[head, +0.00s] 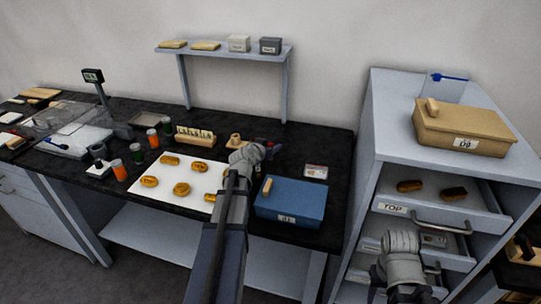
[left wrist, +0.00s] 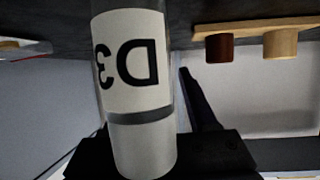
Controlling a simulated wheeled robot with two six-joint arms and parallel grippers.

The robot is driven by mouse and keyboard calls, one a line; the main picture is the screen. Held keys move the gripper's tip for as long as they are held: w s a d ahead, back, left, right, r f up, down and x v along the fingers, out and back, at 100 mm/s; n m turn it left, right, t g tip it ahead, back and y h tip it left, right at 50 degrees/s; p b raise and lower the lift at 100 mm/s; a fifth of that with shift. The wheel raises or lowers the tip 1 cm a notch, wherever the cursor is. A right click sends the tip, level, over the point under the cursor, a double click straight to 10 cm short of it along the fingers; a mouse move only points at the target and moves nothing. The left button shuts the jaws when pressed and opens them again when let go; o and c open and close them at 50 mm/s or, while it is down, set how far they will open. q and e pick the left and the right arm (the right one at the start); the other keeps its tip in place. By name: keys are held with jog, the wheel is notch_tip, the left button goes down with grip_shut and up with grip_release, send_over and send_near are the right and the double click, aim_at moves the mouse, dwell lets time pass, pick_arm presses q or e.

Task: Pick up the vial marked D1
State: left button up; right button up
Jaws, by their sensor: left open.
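A clear vial with a white label reading D3 (left wrist: 135,62), upside down in the picture, fills the near part of the left wrist view. My left gripper (head: 268,148) is open over the back of the bench; one dark finger shows behind the vial in the left wrist view. The vial is close to the fingers; I cannot tell whether they touch it. A wooden rack (head: 195,138) with several small labelled items stands left of the gripper. Those labels are too small to read, and I cannot make out a D1 mark. My right arm shows at the drawers, but its gripper tips are hidden.
A blue lidded box (head: 290,201) stands right of my left arm. A white sheet (head: 160,193) with several brown pieces lies left. Orange (head: 119,170) and green jars stand beside it. A drawer cabinet (head: 385,115) with an open top drawer is at the right. A shelf (head: 222,51) stands behind.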

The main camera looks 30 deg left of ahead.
pick_arm(q)
jog(key=shift+c, duration=0.5)
grip_shut()
